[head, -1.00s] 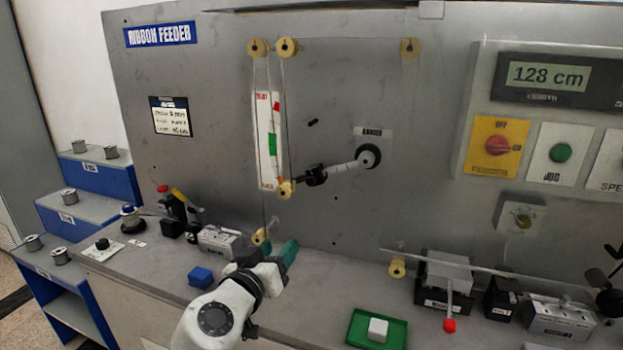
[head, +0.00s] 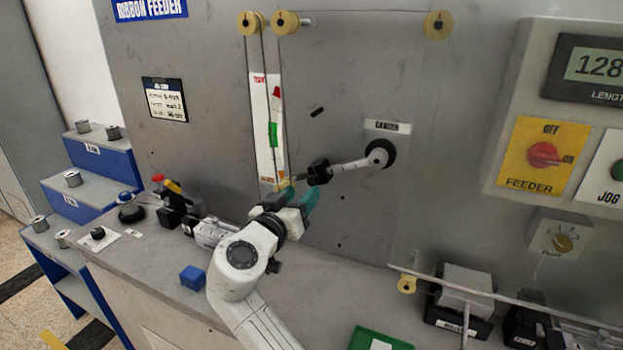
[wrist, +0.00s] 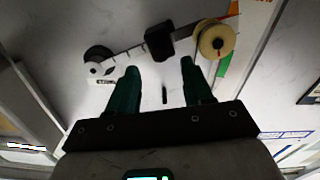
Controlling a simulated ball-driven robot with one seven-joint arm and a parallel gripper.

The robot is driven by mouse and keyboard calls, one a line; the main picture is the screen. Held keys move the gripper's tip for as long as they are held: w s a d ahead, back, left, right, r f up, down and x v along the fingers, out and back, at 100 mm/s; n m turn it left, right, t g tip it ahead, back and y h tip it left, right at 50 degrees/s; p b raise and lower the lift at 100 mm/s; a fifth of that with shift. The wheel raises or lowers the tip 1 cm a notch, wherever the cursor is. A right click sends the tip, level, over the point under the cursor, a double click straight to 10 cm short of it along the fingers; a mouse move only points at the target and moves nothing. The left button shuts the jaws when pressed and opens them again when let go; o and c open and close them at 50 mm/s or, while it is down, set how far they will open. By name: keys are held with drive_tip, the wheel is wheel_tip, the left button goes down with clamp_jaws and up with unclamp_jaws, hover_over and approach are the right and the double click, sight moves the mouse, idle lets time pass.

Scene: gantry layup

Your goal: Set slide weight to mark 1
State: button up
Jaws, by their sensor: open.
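The slide weight (head: 319,172) is a black block on the white marked dancer arm (head: 350,165), toward its roller end. In the wrist view the weight (wrist: 160,40) sits ahead of my fingers, apart from them. The arm (wrist: 130,55) shows dark tick marks between the weight and its black pivot (wrist: 99,58); I cannot read any numbers. A cream roller (wrist: 215,41) is at the arm's other end. My gripper (head: 299,195) has green fingers, just below and left of the weight. In the wrist view my gripper (wrist: 160,68) is open and empty.
The feeder's grey panel (head: 345,235) stands close behind the arm. A red, white and green scale strip (head: 272,130) is left of the weight. A blue block (head: 193,277) and a green tray (head: 378,338) are on the bench below. A control box (head: 500,180) is at right.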

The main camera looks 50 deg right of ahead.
sight(311, 183)
drive_tip(key=p+x, duration=0.1)
drive_tip(key=x, duration=0.5)
clamp_jaws()
idle(0.4)
